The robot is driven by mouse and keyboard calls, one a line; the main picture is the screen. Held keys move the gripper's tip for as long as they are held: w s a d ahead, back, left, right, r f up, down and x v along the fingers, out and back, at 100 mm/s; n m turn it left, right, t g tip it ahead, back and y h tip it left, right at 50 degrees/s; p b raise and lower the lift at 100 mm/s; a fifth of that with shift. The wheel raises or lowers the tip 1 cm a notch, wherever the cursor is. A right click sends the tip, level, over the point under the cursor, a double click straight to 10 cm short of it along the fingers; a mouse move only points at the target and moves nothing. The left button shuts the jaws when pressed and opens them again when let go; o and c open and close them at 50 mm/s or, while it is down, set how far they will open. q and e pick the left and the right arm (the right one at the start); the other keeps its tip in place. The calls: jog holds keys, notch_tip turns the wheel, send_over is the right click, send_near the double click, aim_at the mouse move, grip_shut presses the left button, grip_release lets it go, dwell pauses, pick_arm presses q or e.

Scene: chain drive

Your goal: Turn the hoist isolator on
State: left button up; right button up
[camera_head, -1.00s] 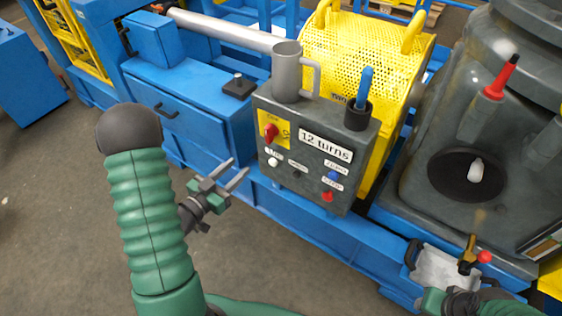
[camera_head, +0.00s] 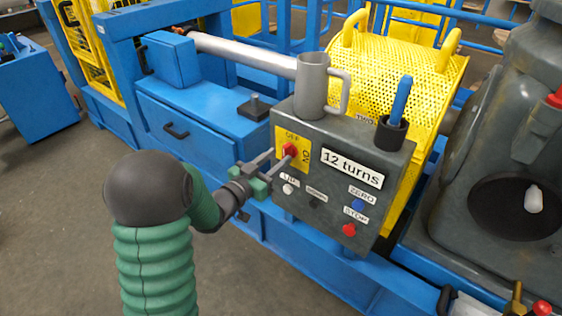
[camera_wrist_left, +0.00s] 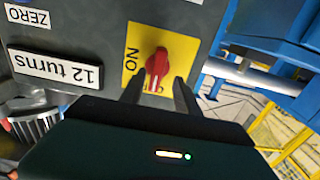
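The hoist isolator is a red rotary knob (camera_head: 289,149) on a yellow plate (camera_head: 305,163) marked OFF and ON, on the grey control box's front. In the left wrist view, the knob (camera_wrist_left: 157,65) lies lengthwise toward the lettering at the plate's lower edge, partly hidden; ON is at its left. My left gripper (camera_head: 280,157) is open, its fingertips close to the knob. In the left wrist view, its fingers (camera_wrist_left: 159,88) stand either side of the knob's near end, with gaps; contact is not visible. My right gripper is out of view.
The box also carries a white button (camera_head: 288,188), a blue button (camera_head: 358,204), a red button (camera_head: 349,230) and a "12 turns" label (camera_head: 352,168). A grey mug (camera_head: 311,85) and a dark cup (camera_head: 391,133) holding a blue-handled tool stand on top.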

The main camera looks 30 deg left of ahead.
pick_arm(q)
jog(key=shift+w+d, duration=0.15)
jog(key=shift+w, duration=0.6)
jog(key=shift+w+d+r, duration=0.15)
jog(key=shift+w+d, duration=0.2)
jog(key=shift+w, duration=0.1)
jog(key=shift+a, duration=0.2)
jog(key=c, duration=0.4)
grip_shut()
